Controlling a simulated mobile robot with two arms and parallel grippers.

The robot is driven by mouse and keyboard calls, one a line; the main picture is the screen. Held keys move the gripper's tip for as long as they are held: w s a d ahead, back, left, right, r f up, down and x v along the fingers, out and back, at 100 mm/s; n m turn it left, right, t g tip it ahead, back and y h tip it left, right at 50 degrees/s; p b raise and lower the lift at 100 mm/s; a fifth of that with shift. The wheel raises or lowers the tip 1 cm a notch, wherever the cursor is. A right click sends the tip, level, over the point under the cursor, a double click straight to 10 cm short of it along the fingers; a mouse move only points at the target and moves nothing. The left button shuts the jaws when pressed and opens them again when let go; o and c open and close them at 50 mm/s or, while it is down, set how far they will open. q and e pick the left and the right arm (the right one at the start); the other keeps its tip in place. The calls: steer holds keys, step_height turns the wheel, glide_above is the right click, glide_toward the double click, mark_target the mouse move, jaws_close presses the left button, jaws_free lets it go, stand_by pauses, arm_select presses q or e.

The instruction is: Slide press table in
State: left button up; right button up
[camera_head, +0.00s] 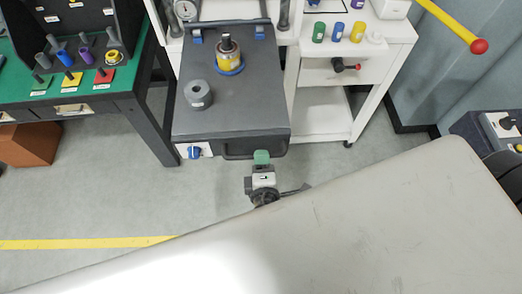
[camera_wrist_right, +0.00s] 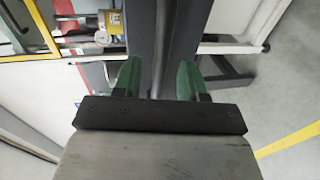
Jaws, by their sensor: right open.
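The press table (camera_head: 235,110) is a dark grey slab, pulled out toward me at the top middle of the head view. A yellow fixture with a dark top and blue base ring (camera_head: 229,57) and a grey ring-shaped weight (camera_head: 198,95) stand on it. Its front has a dark handle (camera_head: 252,149) and a blue knob (camera_head: 194,152). My right gripper (camera_head: 262,158) is at the handle, with green fingertips. In the right wrist view the gripper (camera_wrist_right: 158,78) is open, its fingers on either side of a dark bar; contact cannot be told. My left gripper is not in view.
A green-topped bench (camera_head: 62,104) with coloured plates stands at left. A white cabinet (camera_head: 326,103) with a drawer and coloured cylinders stands right of the table. A yellow lever with a red knob (camera_head: 479,46) juts out at upper right.

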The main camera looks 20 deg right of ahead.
steer(key=shift+x, duration=1.4)
jaws_close()
